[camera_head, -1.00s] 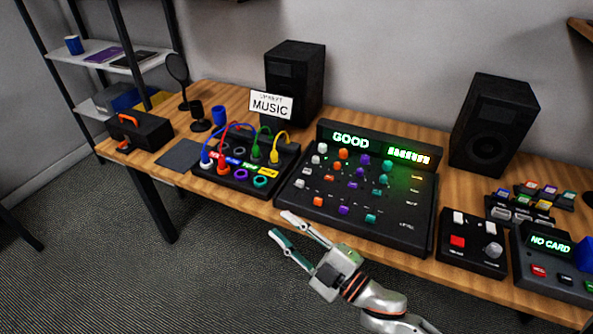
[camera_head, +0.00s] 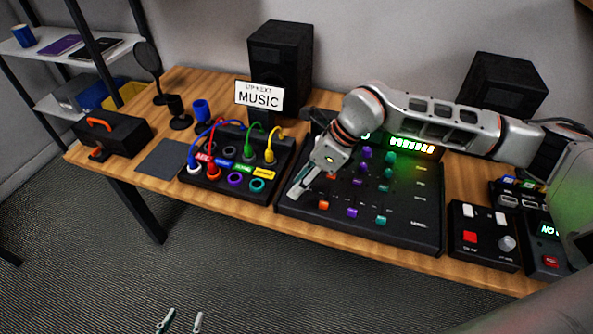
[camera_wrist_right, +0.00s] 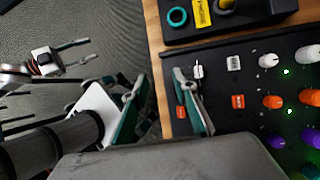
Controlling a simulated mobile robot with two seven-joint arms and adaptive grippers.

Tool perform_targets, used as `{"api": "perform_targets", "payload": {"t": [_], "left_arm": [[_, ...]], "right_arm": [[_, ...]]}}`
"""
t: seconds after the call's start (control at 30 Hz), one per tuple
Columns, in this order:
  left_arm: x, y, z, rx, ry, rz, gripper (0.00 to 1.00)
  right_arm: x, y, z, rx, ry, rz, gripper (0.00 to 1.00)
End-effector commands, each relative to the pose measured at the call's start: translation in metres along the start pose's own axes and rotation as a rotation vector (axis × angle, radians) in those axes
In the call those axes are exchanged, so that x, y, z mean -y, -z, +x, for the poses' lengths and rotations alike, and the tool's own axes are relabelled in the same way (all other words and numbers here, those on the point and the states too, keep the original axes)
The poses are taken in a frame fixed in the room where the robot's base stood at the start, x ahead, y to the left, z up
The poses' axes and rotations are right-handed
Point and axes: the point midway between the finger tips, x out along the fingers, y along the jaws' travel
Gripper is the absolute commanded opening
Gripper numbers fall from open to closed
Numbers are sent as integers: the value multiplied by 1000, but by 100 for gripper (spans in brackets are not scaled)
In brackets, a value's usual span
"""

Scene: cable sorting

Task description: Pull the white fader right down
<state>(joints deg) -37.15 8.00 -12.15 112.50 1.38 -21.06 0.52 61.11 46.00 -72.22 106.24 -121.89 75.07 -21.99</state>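The black mixer (camera_head: 425,228) lies on the desk with coloured knobs, buttons and faders. The white fader (camera_wrist_right: 198,70) shows in the right wrist view at the mixer's front left part; in the head view my gripper crowds it. A white button (camera_wrist_right: 234,63) and white knobs (camera_wrist_right: 268,60) line up with it. My right gripper (camera_head: 297,188) is over the mixer's left front edge. In the right wrist view its fingers (camera_wrist_right: 160,76) are apart, one fingertip close beside the white fader; contact cannot be told. My left gripper (camera_head: 181,321) is open and empty, below the desk front.
An orange fader (camera_wrist_right: 180,112) sits close to the same right finger. A cable patch box (camera_head: 228,190) stands left of the mixer. A button box (camera_head: 484,252) stands right of it. Speakers (camera_head: 280,65) and a MUSIC sign (camera_head: 259,95) stand behind.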

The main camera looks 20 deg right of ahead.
Motion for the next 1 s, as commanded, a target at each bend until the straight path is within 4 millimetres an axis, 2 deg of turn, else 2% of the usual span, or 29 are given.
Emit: {"api": "perform_targets", "payload": {"t": [0.03,0.1,0.27,0.7,1.0], "left_arm": [[0,1,0,0,0,0,40],[0,1,0,0,0,0,40],[0,1,-1,0,0,0,40],[-1,-1,-1,4,-1,0,40],[-1,-1,-1,4,-1,0,40]], "right_arm": [[19,5,-12,-32,58,-15,28],[36,11,-22,-65,113,-28,28],[51,18,-28,-96,161,-38,28],[60,23,32,-95,158,-36,28],[63,24,46,-93,159,-37,28]]}}
